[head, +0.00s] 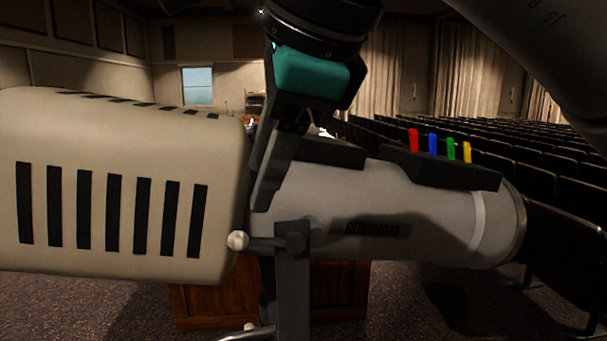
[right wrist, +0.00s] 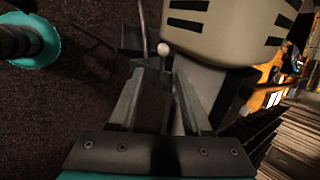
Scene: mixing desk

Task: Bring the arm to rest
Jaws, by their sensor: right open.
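My right gripper (head: 266,192) hangs down in front of the grey barrel of a large spotlight (head: 330,215) in the head view. In the right wrist view its two fingers (right wrist: 158,85) stand apart with nothing between them. A small white knob (right wrist: 164,49) shows just beyond the fingertips. The same knob (head: 237,240) sits on the spotlight's dark yoke bracket (head: 292,285), a little below and left of the gripper in the head view. I cannot tell whether a finger touches the spotlight. My left gripper is not in view.
The spotlight's beige slotted housing (head: 110,190) fills the left. Red, blue, green and yellow levers (head: 432,144) stand on top of the barrel. A wooden cabinet (head: 205,305) is behind the yoke. Rows of dark seats (head: 570,245) lie to the right. Carpeted floor shows below.

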